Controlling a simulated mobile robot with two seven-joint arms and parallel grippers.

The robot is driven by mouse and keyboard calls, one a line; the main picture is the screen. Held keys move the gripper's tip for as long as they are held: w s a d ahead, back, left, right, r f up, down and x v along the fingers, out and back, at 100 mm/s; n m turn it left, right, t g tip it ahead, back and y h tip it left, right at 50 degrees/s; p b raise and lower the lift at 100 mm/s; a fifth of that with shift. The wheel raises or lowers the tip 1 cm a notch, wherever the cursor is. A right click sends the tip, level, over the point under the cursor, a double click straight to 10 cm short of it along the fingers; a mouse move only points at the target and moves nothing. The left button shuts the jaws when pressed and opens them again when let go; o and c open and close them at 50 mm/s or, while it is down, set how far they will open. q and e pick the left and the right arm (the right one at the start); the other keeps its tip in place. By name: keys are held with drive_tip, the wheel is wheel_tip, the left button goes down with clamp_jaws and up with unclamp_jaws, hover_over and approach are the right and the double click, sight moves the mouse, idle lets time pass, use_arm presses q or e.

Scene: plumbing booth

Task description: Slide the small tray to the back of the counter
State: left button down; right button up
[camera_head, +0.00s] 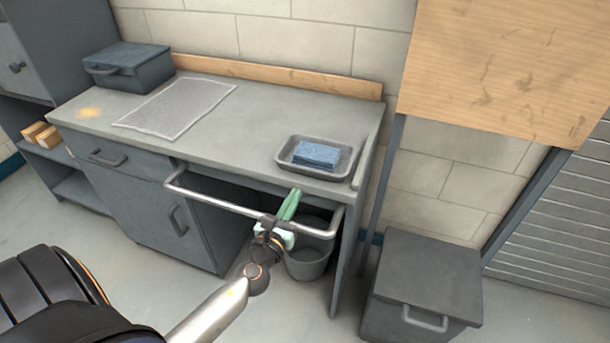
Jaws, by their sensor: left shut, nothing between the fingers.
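The small grey tray (345,162) sits near the front right of the grey counter (220,130), a little behind the front edge. A blue sponge (316,153) lies in it. My left arm comes in from the lower left. Its gripper (294,196), seemingly the mint-green part past the dark wrist, is shut and empty. In the picture it overlaps the metal rail and counter front, just below and left of the tray, and appears apart from it. The picture does not settle its exact depth. My right gripper is not in view.
A metal rail (220,206) runs along the counter front. A grey mesh mat (178,107) and a blue-grey box (128,68) lie on the left. A wooden strip (290,79) edges the back. Counter behind the tray is clear. A bucket (308,264) stands below.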

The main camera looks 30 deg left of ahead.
use_arm(q)
approach(312, 163)
drive_tip(key=x, duration=0.4)
idle(0.3)
drive_tip(key=b+x, duration=0.1)
drive_tip(key=x, duration=0.5)
drive_tip(key=shift+d+f, duration=0.1)
drive_tip(key=shift+w+a+b, duration=0.2)
drive_tip(key=shift+w+b, duration=0.15)
drive_tip(key=shift+w, duration=0.25)
drive_tip(key=shift+s, duration=0.1)
